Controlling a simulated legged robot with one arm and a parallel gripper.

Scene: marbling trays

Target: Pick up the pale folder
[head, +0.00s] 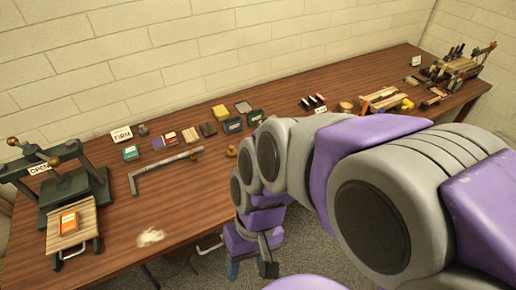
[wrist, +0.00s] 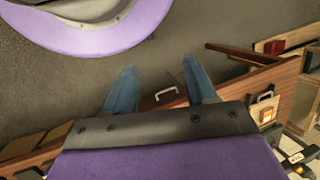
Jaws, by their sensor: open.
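I cannot make out the pale folder for certain in either view. A small irregular pale patch (head: 150,237) lies near the table's front edge in the head view; it looks more like a smear or scraps than a clear object. My gripper (head: 250,268) hangs low in front of the table edge, to the right of that patch. In the wrist view my gripper (wrist: 157,74) has its two blue fingers wide apart, with nothing between them but the grey floor beyond.
The brown table (head: 190,200) runs along a block wall. A press (head: 65,180) with an orange box (head: 68,222) stands at left. A metal square (head: 160,169), several small boxes, and wooden gear at far right occupy the top. The front left is mostly clear.

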